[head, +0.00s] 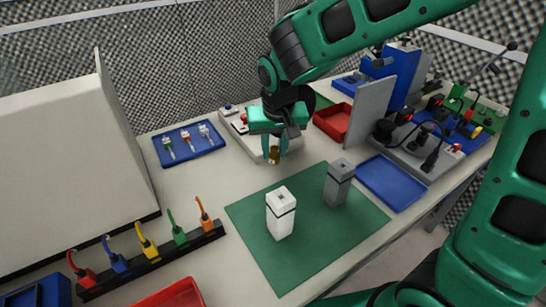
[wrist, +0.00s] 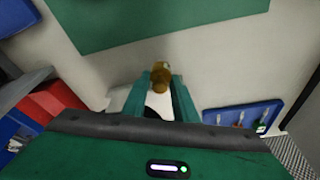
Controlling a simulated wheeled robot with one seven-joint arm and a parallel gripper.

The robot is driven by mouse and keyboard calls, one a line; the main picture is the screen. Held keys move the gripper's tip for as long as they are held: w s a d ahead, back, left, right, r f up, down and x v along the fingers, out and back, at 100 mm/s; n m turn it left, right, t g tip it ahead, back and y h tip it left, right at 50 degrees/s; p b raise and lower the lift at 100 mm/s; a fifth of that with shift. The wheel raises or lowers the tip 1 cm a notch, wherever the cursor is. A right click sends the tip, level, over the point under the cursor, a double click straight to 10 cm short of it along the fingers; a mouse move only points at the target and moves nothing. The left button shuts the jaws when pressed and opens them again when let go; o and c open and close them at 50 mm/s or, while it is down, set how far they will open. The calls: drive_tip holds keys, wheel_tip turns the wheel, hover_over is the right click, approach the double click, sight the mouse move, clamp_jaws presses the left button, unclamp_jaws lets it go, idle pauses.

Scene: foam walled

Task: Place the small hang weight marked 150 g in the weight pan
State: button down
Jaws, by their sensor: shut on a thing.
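A small brass-coloured weight (head: 274,156) is between the fingertips of my gripper (head: 275,152). It also shows in the wrist view (wrist: 161,76), with the teal fingers of my gripper (wrist: 159,84) closed on its two sides. Its marking is too small to read. My gripper points down over the pale base of a device (head: 262,150) at the back of the table, behind the green mat. In the wrist view a white part with a dark curve lies below and left of the fingers, partly hidden by them. I cannot make out the weight pan clearly.
A white block (head: 281,214) and a grey block (head: 338,183) stand on the green mat (head: 300,260). A blue tray with small tools (head: 189,157) lies left, a red bin (head: 328,124) right. An empty blue tray (head: 392,184) and a grey upright panel (head: 372,103) stand further right.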

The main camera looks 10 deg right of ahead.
drive_tip(key=s+a+r, duration=0.7)
drive_tip(key=a, duration=0.1)
drive_tip(key=shift+s+a+r, duration=0.25)
drive_tip(key=shift+s+a, duration=0.1)
drive_tip(key=shift+a, duration=0.05)
